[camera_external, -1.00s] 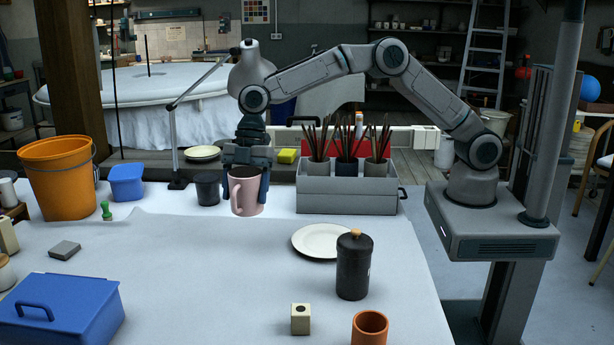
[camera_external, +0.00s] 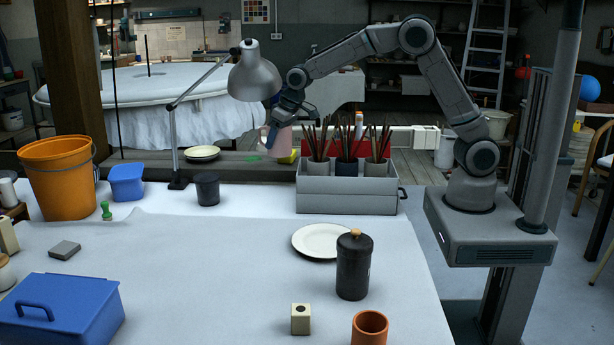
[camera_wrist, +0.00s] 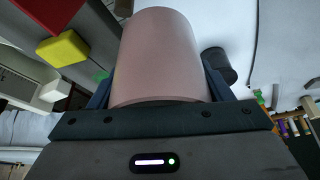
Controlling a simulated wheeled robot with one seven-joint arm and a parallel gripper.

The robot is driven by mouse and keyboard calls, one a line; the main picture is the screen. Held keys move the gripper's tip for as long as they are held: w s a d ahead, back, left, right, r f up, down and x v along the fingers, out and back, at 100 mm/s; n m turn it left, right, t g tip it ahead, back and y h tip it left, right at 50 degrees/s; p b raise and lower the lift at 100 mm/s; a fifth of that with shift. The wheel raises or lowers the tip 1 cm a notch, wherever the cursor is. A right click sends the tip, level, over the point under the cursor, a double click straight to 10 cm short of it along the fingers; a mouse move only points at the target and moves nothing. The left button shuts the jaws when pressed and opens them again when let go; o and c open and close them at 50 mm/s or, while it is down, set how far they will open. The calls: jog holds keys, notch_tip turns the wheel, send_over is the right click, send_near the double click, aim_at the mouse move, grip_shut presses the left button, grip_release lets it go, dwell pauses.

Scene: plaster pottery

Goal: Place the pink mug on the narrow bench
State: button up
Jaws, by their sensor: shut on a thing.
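The pink mug (camera_external: 283,141) is held up off the surfaces in the external view, in front of the narrow bench (camera_external: 228,170) or above it; I cannot tell which. My gripper (camera_external: 274,137) is shut on the mug, its arm reaching over from the right. In the wrist view the mug (camera_wrist: 158,58) fills the middle between my two blue fingers. The bench is a long, low ledge behind the white table. It bears a pale plate (camera_external: 202,153), a small green thing (camera_external: 253,157) and a yellow block (camera_external: 288,157), partly hidden by the mug.
A grey desk lamp (camera_external: 256,76) hangs just left of my gripper. A grey box (camera_external: 347,194) with several brush pots stands at the right, with a red thing (camera_external: 320,137) behind it. A dark cup (camera_external: 207,189) stands on the table (camera_external: 240,260). Bench space shows between plate and green thing.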

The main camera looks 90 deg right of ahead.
jog(key=s+d+r+m+g+h, duration=0.1)
jog(key=s+d+m, duration=0.3)
jog(key=d, duration=0.6)
jog(key=s+d+r+m+g+h, duration=0.1)
jog(key=s+d+m, duration=0.35)
jog(key=d, duration=0.55)
jog(key=shift+m+g+h, duration=0.3)
jog(key=shift+m+h, duration=0.1)
jog(key=shift+m, duration=0.35)
jog(key=s+f, duration=0.1)
jog(key=f, duration=0.2)
jog(key=s+f+p, duration=0.1)
jog(key=s+f, duration=0.1)
jog(key=f, duration=0.2)
jog(key=s+f+p, duration=0.1)
jog(key=f, duration=0.3)
jog(key=shift+s+d, duration=0.1)
jog(key=shift+s, duration=0.3)
jog(key=shift+f, duration=0.1)
jog(key=shift+f, duration=0.2)
jog(key=o, duration=1.3)
jog(key=shift+r, duration=0.1)
jog(key=v, duration=1.2)
jog(key=shift+r, duration=0.2)
